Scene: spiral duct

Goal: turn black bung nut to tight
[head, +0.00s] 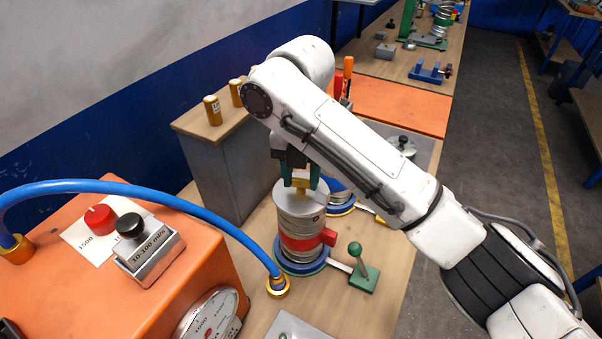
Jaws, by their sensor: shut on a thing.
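A grey spiral duct (299,207) with a red band (301,243) stands upright in a blue ring base (303,267) on the wooden bench. My gripper (301,185) points down at its top, with green fingers shut on a small yellow, brass-like piece (301,182) there. I cannot make out a black nut between the fingers; the fingers and the small size hide detail, so I cannot tell how far it is turned.
An orange machine (150,292) with red and black knobs and a gauge (210,315) stands at left. A blue hose (150,187) arches to a brass fitting beside the base. A green-handled lever (362,268) sits right. A grey box (225,165) stands behind.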

